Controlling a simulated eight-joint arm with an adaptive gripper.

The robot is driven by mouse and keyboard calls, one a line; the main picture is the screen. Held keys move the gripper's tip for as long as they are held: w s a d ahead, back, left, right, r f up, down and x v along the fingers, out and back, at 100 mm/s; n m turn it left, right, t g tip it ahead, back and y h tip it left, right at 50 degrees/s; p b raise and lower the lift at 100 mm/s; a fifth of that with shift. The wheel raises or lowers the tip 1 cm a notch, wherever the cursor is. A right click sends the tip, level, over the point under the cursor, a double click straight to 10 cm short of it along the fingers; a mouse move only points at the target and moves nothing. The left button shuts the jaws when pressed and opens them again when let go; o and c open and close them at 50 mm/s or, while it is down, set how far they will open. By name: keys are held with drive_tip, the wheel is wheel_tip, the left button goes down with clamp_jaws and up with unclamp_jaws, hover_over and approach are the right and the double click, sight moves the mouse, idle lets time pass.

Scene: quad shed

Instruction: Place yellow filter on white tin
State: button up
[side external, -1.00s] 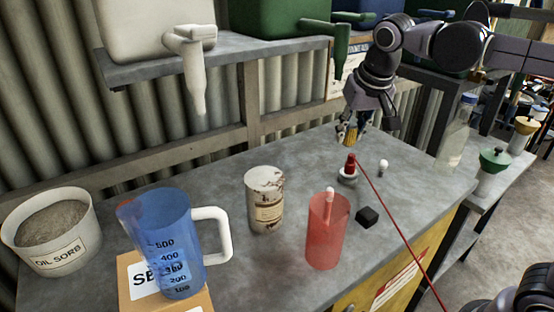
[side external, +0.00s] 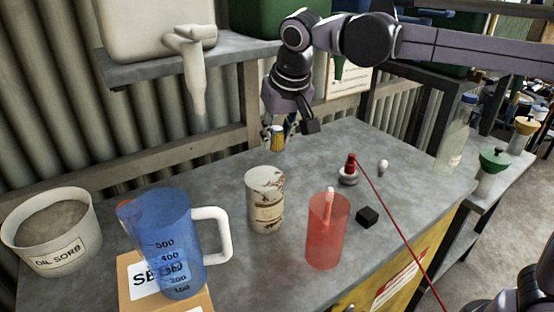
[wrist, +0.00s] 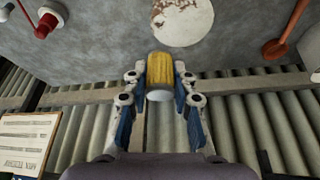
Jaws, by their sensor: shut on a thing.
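The yellow filter (side external: 278,137) is held between the fingers of my gripper (side external: 279,130), above the bench and behind the white tin. In the wrist view the filter (wrist: 160,70) sits between the two fingertips of my gripper (wrist: 160,82), with a pale end showing. The white tin (side external: 265,205) stands upright on the bench, with rusty patches and a label. Its round top (wrist: 182,20) shows just beyond the filter in the wrist view. The filter is apart from the tin in the side view.
A blue jug (side external: 170,245) stands on a box at front left, beside an oil sorb bucket (side external: 52,232).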

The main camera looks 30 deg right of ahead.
sight(262, 173)
drive_tip(key=a, duration=0.1)
drive_tip(key=a+f, duration=0.1)
drive_tip(key=a, duration=0.1)
drive_tip(key=shift+w+f, duration=0.25)
drive_tip(key=shift+f, duration=2.2)
drive_tip(key=shift+f, duration=0.15)
drive_tip(key=o, duration=0.9)
drive_tip(key=d+v, duration=0.1)
drive_tip(key=v, duration=1.1)
drive_tip(key=s+d+f+n+t, duration=0.2)
drive_tip(key=s+d+f, duration=1.2)
drive_tip(key=d+f, duration=0.3)
drive_tip(key=shift+d+t+y, duration=0.3)
drive_tip(key=shift+d+y, duration=0.1)
drive_tip(key=shift+d, duration=0.05)
